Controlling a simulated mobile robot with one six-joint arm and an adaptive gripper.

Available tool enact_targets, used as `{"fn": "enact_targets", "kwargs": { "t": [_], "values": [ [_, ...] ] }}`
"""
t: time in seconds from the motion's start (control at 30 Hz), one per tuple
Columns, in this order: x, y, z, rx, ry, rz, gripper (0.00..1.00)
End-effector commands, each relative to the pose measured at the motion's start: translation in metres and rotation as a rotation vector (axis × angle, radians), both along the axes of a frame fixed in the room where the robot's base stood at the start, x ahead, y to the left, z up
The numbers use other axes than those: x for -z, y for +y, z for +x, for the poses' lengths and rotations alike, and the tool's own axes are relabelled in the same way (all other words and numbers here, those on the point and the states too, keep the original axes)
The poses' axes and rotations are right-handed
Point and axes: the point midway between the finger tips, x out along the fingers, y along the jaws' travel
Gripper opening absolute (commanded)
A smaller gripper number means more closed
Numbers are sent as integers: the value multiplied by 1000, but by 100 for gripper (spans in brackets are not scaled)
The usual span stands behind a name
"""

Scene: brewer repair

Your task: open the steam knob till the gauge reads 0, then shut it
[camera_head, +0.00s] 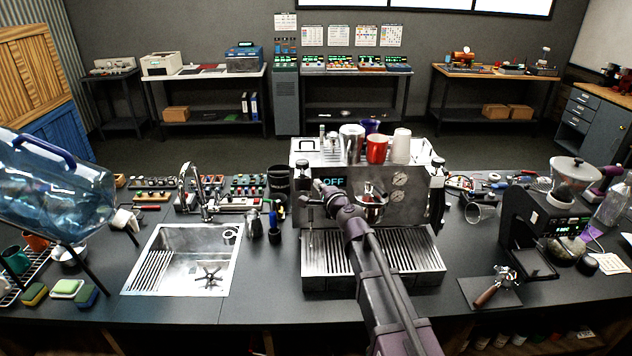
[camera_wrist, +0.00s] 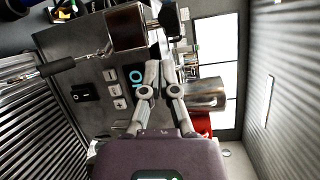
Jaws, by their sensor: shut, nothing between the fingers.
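The espresso machine (camera_head: 370,190) stands at mid-counter, its display reading OFF. A black knob-like part (camera_head: 303,168) is at its left end and another (camera_head: 437,170) at its right end; I cannot tell which is the steam knob. Two small round dials (camera_head: 399,188) are on its front, too small to read. My gripper (camera_head: 326,189) is in front of the display, near the left end. In the wrist view my gripper (camera_wrist: 159,64) is shut and empty, its tips beside the display (camera_wrist: 137,77). A dark block (camera_wrist: 125,27) lies past the tips. Contact cannot be told.
Cups, including a red one (camera_head: 377,149), stand on the machine. A wand with a black grip (camera_wrist: 56,66) sticks out beside its front panel. The sink (camera_head: 185,262) is at left, the grinder (camera_head: 545,220) at right. Bare counter (camera_head: 265,285) lies between sink and machine.

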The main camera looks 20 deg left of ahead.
Motion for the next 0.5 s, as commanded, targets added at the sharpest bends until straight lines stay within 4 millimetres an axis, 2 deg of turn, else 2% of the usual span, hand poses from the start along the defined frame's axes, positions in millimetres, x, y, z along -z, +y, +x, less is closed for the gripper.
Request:
{"fn": "enact_targets", "kwargs": {
  "t": [0.03, 0.2, 0.5],
  "values": [
    [-1, -1, -13, -1, 0, 0, 0],
    [-3, -1, -39, 0, 1, 1, 0],
    [-5, 0, -67, 1, 0, 1, 0]
  ]
}}
